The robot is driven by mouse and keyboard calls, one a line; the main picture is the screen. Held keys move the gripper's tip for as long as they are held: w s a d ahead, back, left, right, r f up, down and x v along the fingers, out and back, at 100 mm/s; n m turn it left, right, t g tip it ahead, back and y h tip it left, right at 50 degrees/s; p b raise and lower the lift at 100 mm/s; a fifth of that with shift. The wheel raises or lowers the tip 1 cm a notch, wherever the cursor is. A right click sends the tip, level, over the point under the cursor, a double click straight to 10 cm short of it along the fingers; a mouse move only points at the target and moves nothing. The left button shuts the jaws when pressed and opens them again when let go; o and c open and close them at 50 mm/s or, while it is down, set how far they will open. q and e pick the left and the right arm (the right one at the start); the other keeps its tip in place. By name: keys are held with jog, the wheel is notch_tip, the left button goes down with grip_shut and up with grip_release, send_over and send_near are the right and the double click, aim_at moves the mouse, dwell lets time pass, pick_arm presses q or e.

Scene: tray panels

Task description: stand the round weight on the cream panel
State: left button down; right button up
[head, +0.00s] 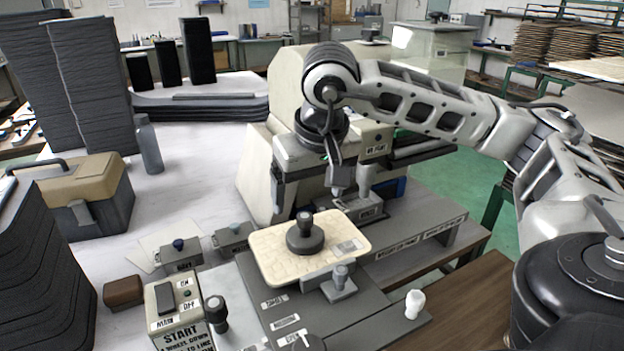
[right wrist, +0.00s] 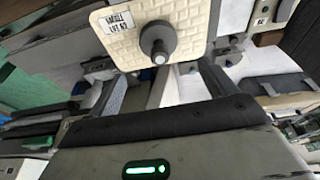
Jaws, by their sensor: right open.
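The round weight (head: 305,236), dark with a knob on top, stands upright on the cream panel (head: 273,259). The panel is a pale, textured plate with rounded corners and a printed label, lying on a grey fixture. My right gripper (head: 308,191) is above and behind the weight, apart from it, with its jaws open and empty. In the right wrist view the weight (right wrist: 158,42) and the panel (right wrist: 117,45) show beyond the spread fingers (right wrist: 163,78). My left gripper is not in view.
A START control box (head: 180,315) and a black-knobbed lever (head: 215,310) stand at front left. A white-knobbed lever (head: 413,304) is at front right. A grey clamp (head: 339,285) sits at the panel's front edge. A machine stands behind; dark panel stacks (head: 45,250) rise at left.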

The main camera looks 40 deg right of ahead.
jog(key=shift+v, duration=1.5)
